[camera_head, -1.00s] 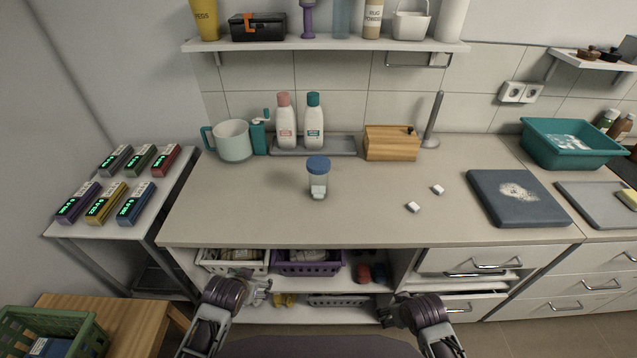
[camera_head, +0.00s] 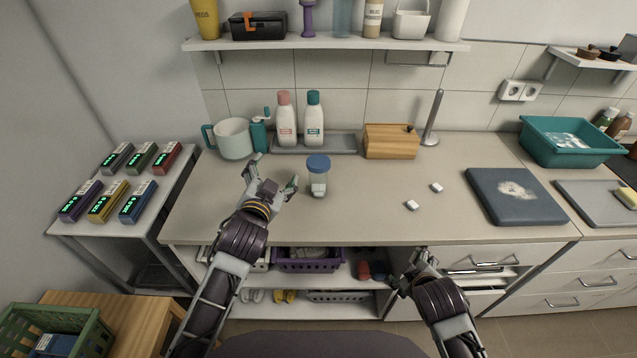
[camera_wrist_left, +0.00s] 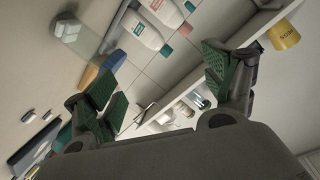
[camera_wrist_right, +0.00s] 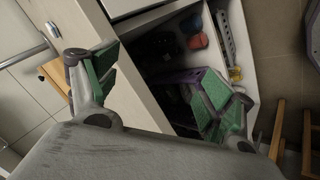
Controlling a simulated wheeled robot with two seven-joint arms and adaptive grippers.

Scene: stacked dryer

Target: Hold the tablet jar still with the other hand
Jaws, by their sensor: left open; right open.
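The tablet jar (camera_head: 318,178) is clear with a blue lid and stands upright on the counter, with white tablets low inside it. In the left wrist view the jar (camera_wrist_left: 78,38) shows at the upper left, beyond the fingers. My left gripper (camera_head: 273,176) is open over the counter, just left of the jar and apart from it. Two white tablets (camera_head: 411,205) (camera_head: 437,188) lie on the counter right of the jar. My right gripper (camera_head: 412,270) is open and empty in front of the counter's front edge, well below and right of the jar.
Behind the jar, two bottles (camera_head: 286,120) stand on a grey tray (camera_head: 345,145) beside a wooden box (camera_head: 391,142). A pale mug (camera_head: 233,139) stands at the back left. A dark board (camera_head: 517,198) with white powder lies right. Counter between jar and board is mostly clear.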

